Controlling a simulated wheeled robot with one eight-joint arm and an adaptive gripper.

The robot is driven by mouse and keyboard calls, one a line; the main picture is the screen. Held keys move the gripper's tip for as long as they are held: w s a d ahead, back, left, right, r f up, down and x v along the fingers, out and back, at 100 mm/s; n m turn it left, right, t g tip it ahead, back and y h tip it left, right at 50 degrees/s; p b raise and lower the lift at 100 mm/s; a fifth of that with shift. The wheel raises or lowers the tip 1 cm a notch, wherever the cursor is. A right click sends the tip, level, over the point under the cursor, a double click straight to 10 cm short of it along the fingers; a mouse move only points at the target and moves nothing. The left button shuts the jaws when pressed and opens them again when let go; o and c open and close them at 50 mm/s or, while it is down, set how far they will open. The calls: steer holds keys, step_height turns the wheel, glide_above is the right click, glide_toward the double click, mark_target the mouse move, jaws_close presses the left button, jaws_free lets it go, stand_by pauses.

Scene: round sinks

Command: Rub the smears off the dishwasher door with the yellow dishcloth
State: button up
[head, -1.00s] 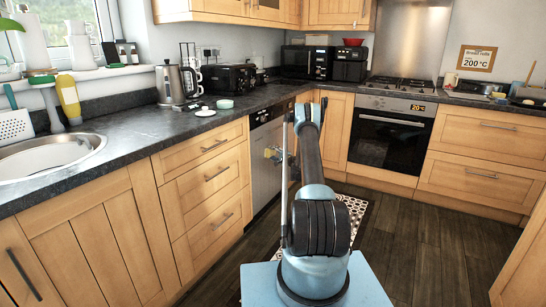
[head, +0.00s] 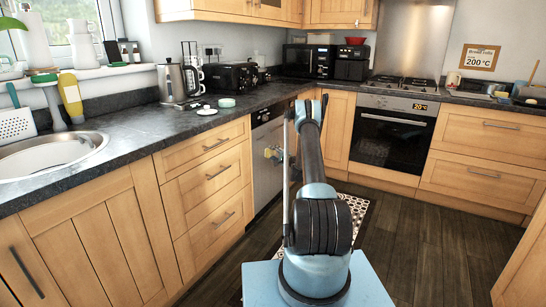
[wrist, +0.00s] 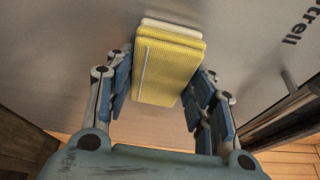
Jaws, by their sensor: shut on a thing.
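The yellow dishcloth (wrist: 172,62), a folded ribbed pad with a pale far edge, sits between the fingers of my gripper (wrist: 165,88) in the wrist view. The gripper is shut on it. The grey dishwasher door (wrist: 70,55) lies behind the cloth; I cannot tell whether they touch. I cannot make out clear smears; dark lettering shows at the wrist view's upper right.
Wooden drawers (head: 211,178) stand left of the dishwasher, under the dark worktop (head: 140,136). A patterned mat (head: 357,207) lies on the dark floor beside my arm. The oven (head: 391,135) is at the back. Open floor (head: 435,235) lies to the right.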

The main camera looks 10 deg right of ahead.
mark_target(269, 155)
steer(key=shift+a, duration=0.3)
steer(key=shift+s+a, duration=0.2)
steer(key=shift+s, duration=0.25)
steer(key=shift+s+a, duration=0.2)
steer(key=shift+s, duration=0.25)
steer(key=shift+s+a, duration=0.65)
steer(key=shift+s, duration=0.1)
steer(key=shift+s+a, duration=0.7)
steer(key=shift+s, duration=0.1)
steer(key=shift+a, duration=0.1)
steer(key=shift+s+a, duration=0.5)
steer(key=shift+s, duration=0.4)
